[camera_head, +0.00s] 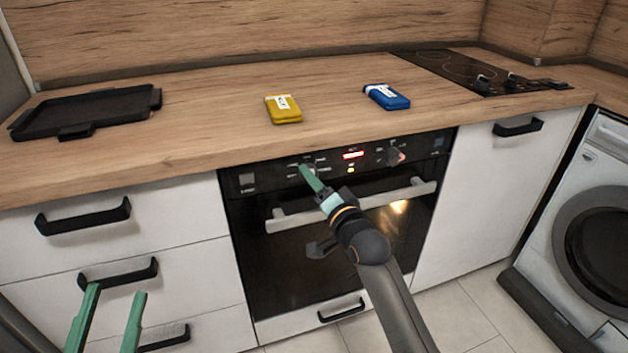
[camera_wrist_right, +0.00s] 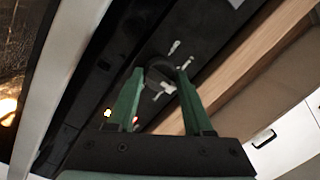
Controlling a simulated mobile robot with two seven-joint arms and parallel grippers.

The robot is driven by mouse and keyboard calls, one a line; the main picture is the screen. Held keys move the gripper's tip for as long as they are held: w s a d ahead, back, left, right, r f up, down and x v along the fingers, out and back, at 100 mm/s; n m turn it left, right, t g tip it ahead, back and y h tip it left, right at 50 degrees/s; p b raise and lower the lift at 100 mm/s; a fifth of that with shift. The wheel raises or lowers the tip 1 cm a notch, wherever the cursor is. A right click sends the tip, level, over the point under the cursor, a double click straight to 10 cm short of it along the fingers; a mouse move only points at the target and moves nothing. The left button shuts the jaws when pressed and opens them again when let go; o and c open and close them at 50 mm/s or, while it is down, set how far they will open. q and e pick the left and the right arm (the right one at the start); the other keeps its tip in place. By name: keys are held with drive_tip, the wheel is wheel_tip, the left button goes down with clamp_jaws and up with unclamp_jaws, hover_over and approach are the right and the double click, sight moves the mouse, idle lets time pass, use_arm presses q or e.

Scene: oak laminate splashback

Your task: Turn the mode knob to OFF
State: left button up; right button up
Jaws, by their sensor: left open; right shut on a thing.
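The black oven control panel (camera_head: 245,178) runs under the worktop edge, with a red lit display (camera_head: 353,155) in its middle. My right gripper (camera_head: 305,170) is at the panel's left knob, mostly hidden by the fingers in the head view. In the right wrist view, the green fingers (camera_wrist_right: 160,75) are on either side of this dark round mode knob (camera_wrist_right: 160,64), shut on it. Pale marks surround it, too small to read. A second knob (camera_head: 394,156) is right of the display. My left gripper (camera_head: 116,291) is open and empty before the drawers.
A black tray (camera_head: 85,108), a yellow packet (camera_head: 283,109) and a blue packet (camera_head: 387,97) lie on the wooden worktop. The hob (camera_head: 470,70) is back right. The oven's bar handle (camera_head: 285,221) is below the panel. A washing machine (camera_head: 560,175) stands at right.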

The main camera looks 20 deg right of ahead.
clamp_jaws()
